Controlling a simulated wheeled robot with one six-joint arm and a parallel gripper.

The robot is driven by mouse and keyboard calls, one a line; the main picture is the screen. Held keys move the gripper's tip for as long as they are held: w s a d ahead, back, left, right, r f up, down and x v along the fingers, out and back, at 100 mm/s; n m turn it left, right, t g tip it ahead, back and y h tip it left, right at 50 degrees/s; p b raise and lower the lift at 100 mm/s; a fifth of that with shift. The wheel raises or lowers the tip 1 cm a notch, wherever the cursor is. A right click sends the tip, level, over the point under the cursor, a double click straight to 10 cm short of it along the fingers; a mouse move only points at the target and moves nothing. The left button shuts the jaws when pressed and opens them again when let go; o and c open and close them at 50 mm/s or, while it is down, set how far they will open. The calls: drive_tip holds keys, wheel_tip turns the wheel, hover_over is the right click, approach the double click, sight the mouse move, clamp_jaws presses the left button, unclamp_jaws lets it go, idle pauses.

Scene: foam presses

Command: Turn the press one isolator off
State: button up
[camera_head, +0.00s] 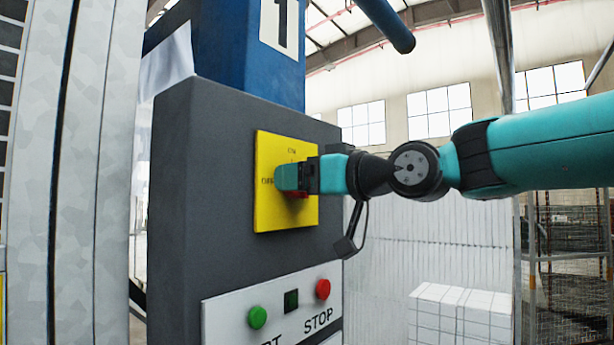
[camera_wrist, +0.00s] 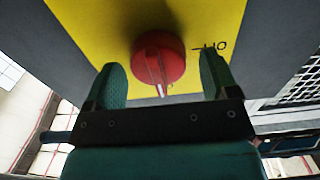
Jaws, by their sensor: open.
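The isolator is a red round knob (camera_wrist: 158,58) with a raised grip on a yellow plate (camera_head: 268,215) on the dark grey cabinet. In the head view the plate carries one label at the top and one at the left; my gripper mostly hides the knob. In the wrist view the knob's pale pointer line points to the picture's bottom, and an OFF label (camera_wrist: 210,46) is at the right, seen inverted. My gripper (camera_head: 292,177) is open at the plate, with its green fingers on either side of the knob. Gaps show beside the knob, so it is not gripped.
Below the plate, a white panel (camera_head: 232,318) bears a green button (camera_head: 257,317), a small dark square and a red STOP button (camera_head: 323,289). A blue column (camera_head: 235,50) marked 1 rises above the cabinet.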

drive_tip(key=c, duration=0.9)
drive_tip(key=shift+f+n+b, duration=0.15)
drive_tip(key=shift+n+b, duration=0.15)
drive_tip(key=shift+b, duration=0.35)
drive_tip(key=shift+n+b, duration=0.3)
drive_tip(key=shift+b, duration=0.15)
drive_tip(key=n+b, duration=0.2)
drive_tip(key=b, duration=0.1)
drive_tip(key=shift+s+f, duration=0.1)
drive_tip(key=shift+f, duration=0.1)
drive_tip(key=n+b, duration=0.4)
drive_tip(key=shift+a+n+b, duration=0.1)
drive_tip(key=shift+n+b, duration=0.3)
drive_tip(key=shift+s+n+b, duration=0.15)
drive_tip(key=shift+n+b, duration=2.85)
drive_tip(key=shift+n, duration=2)
drive_tip(key=shift+a, duration=0.1)
